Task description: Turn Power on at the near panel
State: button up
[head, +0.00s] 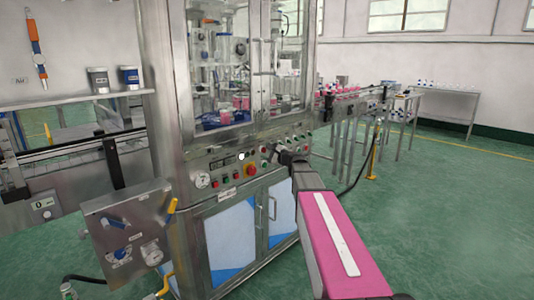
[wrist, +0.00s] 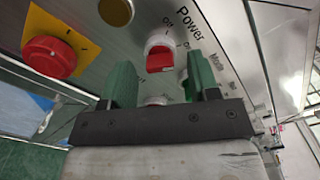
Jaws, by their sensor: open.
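The near panel (head: 225,168) is a steel strip with gauges and coloured buttons on the machine's front. In the wrist view, the Power switch (wrist: 160,59) is a red knob in a white ring, below the printed word Power. My gripper (wrist: 161,75) is open, its two green fingers on either side of the red knob, with a visible gap to each. I cannot tell how deep the fingertips reach or which mark the knob points to. In the head view my arm reaches the panel's right part, and my gripper (head: 287,154) hides the switch there.
A red emergency button (wrist: 49,57) on a yellow plate is left of my fingers, with a brass-coloured button (wrist: 116,11) above. Another label and control sit close to the right finger. A separate control box (head: 130,235) stands at lower left. The green floor at right is open.

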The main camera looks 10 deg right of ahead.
jog(key=v, duration=1)
jog(key=shift+s+f, duration=0.1)
jog(key=s+a+f+n+g+h, duration=0.1)
jog(key=s+a+f+n+g, duration=0.4)
jog(key=f, duration=0.4)
jog(key=s+a+f+n+g+h, duration=0.2)
jog(key=s+a+f+n+g, duration=0.2)
jog(key=s+f, duration=0.4)
jog(key=s+d+f+n+g+h, duration=0.2)
jog(key=s+f+n+g+h, duration=0.3)
jog(key=s+f, duration=0.7)
jog(key=s+n+h, duration=0.2)
jog(key=s+n, duration=0.1)
jog(key=shift+d+f+g+h, duration=0.25)
jog(key=shift+f+g+h, duration=0.05)
jog(key=shift+f, duration=0.05)
